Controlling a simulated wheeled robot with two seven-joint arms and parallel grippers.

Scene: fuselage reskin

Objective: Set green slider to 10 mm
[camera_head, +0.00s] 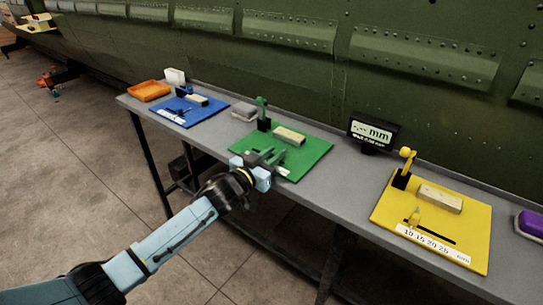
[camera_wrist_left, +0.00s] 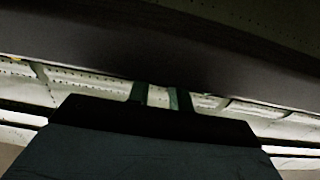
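The green board (camera_head: 312,150) lies on the grey bench, with a green upright lever (camera_head: 262,108) on a black base and a pale block (camera_head: 289,136) on it. A piece of its white scale label (camera_head: 283,171) shows at the front edge. My left gripper (camera_head: 270,155) is over the front left part of the green board and covers the slider area, so I cannot make out the slider or its setting. In the left wrist view the two fingers (camera_wrist_left: 160,96) stand apart with nothing seen between them. My right gripper is not in view.
A display (camera_head: 372,133) reading "-.-- mm" stands behind the bench's middle. A yellow board (camera_head: 465,238) is on the right, a blue board (camera_head: 207,115) on the left. An orange tray (camera_head: 149,91) is at the far left end. The green fuselage wall (camera_head: 300,60) runs behind.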

